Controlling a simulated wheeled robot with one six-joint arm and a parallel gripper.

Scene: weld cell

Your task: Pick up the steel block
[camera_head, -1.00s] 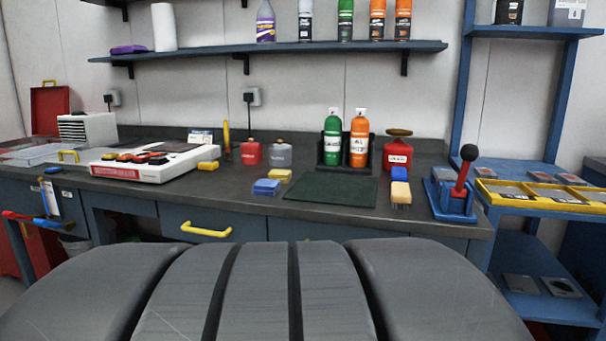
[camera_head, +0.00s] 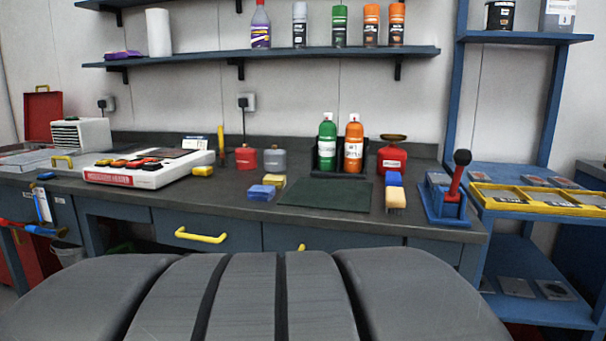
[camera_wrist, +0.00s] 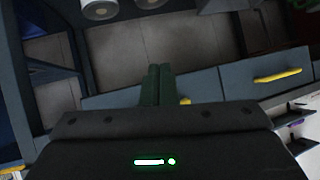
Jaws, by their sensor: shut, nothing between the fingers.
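No block that I can clearly tell is the steel block shows. Two flat grey pieces, one on the left (camera_head: 516,287) and one on the right (camera_head: 555,290), lie on the lower shelf of the blue rack at the right in the head view. They are too small to identify. My gripper (camera_wrist: 157,70) shows in the wrist view with its two dark green fingers together and nothing between them. It points over floor and drawer fronts, away from any block. It does not show in the head view.
The dark workbench (camera_head: 330,222) spans the view, with a green mat (camera_head: 325,195), a red can (camera_head: 391,160), spray bottles and a blue lever press (camera_head: 445,203). A yellow tray (camera_head: 540,209) sits on the blue rack (camera_head: 530,258). A yellow drawer handle (camera_head: 200,237) sticks out in front.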

